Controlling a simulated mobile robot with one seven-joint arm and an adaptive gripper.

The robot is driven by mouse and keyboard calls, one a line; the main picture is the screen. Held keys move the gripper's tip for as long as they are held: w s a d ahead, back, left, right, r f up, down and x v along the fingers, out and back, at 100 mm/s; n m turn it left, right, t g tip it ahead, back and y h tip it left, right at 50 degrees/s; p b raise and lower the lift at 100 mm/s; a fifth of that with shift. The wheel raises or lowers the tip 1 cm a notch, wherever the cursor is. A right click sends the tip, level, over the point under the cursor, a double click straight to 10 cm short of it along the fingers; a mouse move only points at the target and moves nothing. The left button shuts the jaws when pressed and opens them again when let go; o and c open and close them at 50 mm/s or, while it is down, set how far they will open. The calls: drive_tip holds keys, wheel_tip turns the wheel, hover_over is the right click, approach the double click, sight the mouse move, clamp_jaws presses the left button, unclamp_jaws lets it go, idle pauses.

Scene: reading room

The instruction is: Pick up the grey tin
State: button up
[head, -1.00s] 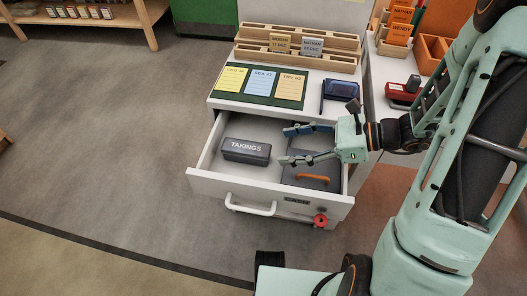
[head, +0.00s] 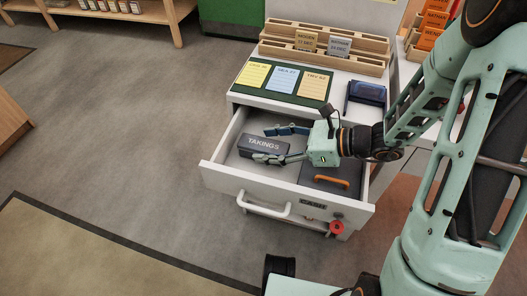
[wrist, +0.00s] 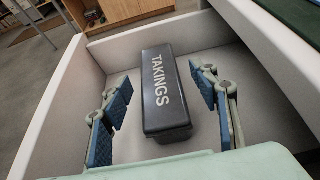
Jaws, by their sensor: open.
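The grey tin (head: 262,146), a long dark grey box lettered TAKINGS, lies in the open drawer (head: 222,178). In the wrist view the tin (wrist: 164,92) lies lengthwise between the two blue-padded fingers, with a gap on each side. My gripper (head: 277,144) is open, reaching in from the right, with its fingers at the tin's right part. The near finger hides a little of the tin's lower right in the head view. The tin's far end faces the drawer's wall.
A dark grey box with an orange handle (head: 332,181) sits in the drawer's right part, below my gripper. The desk top (head: 243,98) overhangs behind, with a green mat of cards and a blue case (head: 366,95). A red key hangs at the drawer front.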

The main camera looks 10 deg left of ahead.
drive_tip(key=shift+c, duration=0.6)
drive_tip(key=c, duration=1.2)
clamp_jaws()
drive_tip(key=shift+r, duration=0.1)
